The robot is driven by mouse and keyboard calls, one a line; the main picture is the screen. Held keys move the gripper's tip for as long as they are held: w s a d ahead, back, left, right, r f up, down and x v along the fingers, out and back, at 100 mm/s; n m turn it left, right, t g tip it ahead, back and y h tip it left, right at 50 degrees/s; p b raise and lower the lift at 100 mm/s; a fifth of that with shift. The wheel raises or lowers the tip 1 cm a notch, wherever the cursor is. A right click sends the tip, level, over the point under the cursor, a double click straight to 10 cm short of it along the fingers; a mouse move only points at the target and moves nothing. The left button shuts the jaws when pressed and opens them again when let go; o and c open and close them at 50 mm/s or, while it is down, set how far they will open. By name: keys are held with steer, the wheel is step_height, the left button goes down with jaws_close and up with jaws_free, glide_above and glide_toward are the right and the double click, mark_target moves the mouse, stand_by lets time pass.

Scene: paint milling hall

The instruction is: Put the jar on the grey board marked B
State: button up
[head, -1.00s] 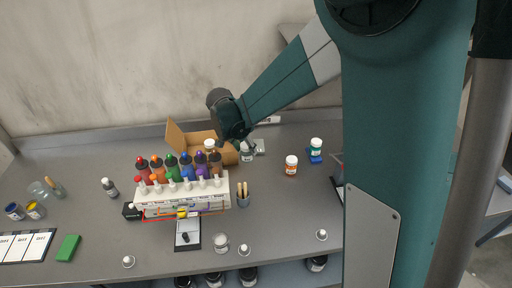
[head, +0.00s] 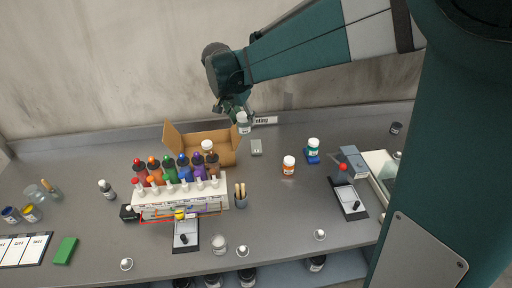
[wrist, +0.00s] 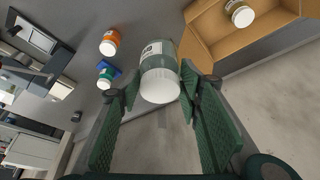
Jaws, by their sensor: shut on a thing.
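My gripper (head: 238,108) is shut on a jar with a white lid and a pale label (head: 243,124). It holds the jar in the air near the back wall, behind the small grey board. In the wrist view the jar (wrist: 159,72) sits between the two green fingers (wrist: 160,88), its white lid towards the camera. A small grey board (head: 256,147) lies bare on the table, right of the cardboard box. I cannot read a letter on it.
An open cardboard box (head: 215,150) holds a white-lidded jar. An orange jar (head: 288,165) stands to the right, and a teal jar (head: 313,145) stands on a blue board (head: 312,158). Table around the grey board is clear.

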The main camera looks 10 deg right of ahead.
steer(key=w+d+n+t+y, duration=0.1)
steer(key=w+d+n, duration=0.3)
steer(key=w, duration=0.4)
steer(key=w+d+n+y, duration=0.2)
steer(key=w+d+n, duration=0.15)
steer(key=w, duration=0.35)
glide_above(256, 146)
steer(key=shift+n, duration=0.25)
steer(key=shift+f, duration=2.4)
step_height(256, 146, down, 14)
steer(key=shift+f, duration=1.95)
steer(key=shift+f+b, duration=0.2)
steer(key=shift+b, duration=0.15)
steer(key=o, duration=1)
steer(key=shift+c, duration=0.2)
